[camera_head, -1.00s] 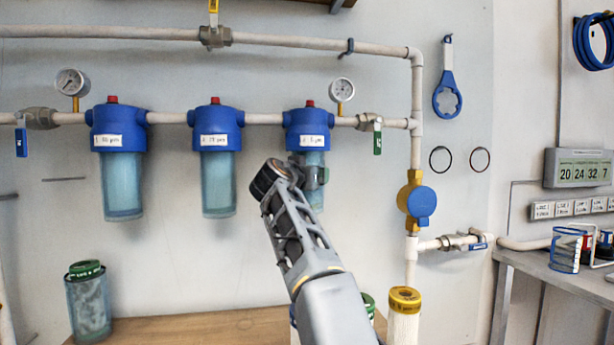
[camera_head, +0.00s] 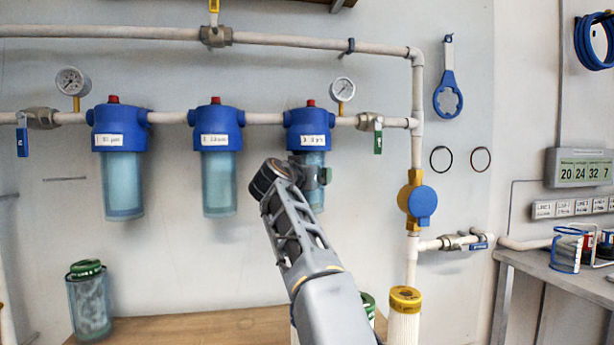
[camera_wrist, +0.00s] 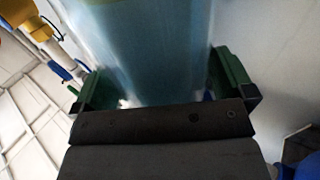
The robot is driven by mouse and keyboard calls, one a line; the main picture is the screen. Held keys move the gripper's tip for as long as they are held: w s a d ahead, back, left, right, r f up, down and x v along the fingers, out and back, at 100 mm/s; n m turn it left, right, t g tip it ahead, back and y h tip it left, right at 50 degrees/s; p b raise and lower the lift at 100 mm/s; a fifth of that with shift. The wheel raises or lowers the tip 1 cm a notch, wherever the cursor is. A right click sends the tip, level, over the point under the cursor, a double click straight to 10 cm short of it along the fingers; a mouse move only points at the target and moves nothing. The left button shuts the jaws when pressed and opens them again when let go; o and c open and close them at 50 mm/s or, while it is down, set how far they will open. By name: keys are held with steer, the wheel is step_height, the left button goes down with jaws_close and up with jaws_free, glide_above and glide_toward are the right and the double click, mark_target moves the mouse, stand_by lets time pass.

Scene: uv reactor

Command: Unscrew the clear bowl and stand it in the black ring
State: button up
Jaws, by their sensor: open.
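Three blue filter heads with clear bluish bowls hang on the wall pipe. My gripper (camera_head: 318,177) is at the right-hand bowl (camera_head: 314,160), partly covering it in the head view. In the wrist view, this clear bowl (camera_wrist: 145,45) stands between the two green fingers of my open gripper (camera_wrist: 165,85). A small gap shows by the right finger; contact at the left finger is unclear. The bowl hangs under its blue head (camera_head: 308,124). Two thin black rings (camera_head: 440,159) (camera_head: 481,159) hang on the wall at right; no other black ring is clear.
The middle bowl (camera_head: 219,184) hangs close to the left of my arm. A wooden bench (camera_head: 200,328) below carries a green-topped clear container (camera_head: 88,300). A yellow-topped white cartridge (camera_head: 405,300) stands at right. A grey table (camera_head: 540,265) holds a blue rack. A blue wrench (camera_head: 448,85) hangs on the wall.

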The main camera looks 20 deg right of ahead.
steer(key=shift+s+d+f+n+t+y+b, duration=0.1)
steer(key=shift+d+n+t+y+b, duration=0.05)
steer(key=shift+n+t+y+b, duration=0.55)
steer(key=shift+n+t+y+p, duration=0.5)
steer(key=shift+n+t+y, duration=0.15)
steer(key=shift+y, duration=0.45)
steer(key=shift+n+y, duration=0.35)
steer(key=shift+y, duration=0.05)
steer(key=shift+t, duration=0.25)
steer(key=shift+r+n+t+y+p, duration=0.35)
steer(key=shift+n+y+p, duration=0.25)
steer(key=shift+y+p, duration=0.35)
steer(key=shift+f+y+p, duration=0.15)
steer(key=shift+y+p, duration=0.1)
steer(key=shift+p, duration=0.1)
steer(key=shift+f+n, duration=0.1)
steer(key=shift+n, duration=0.2)
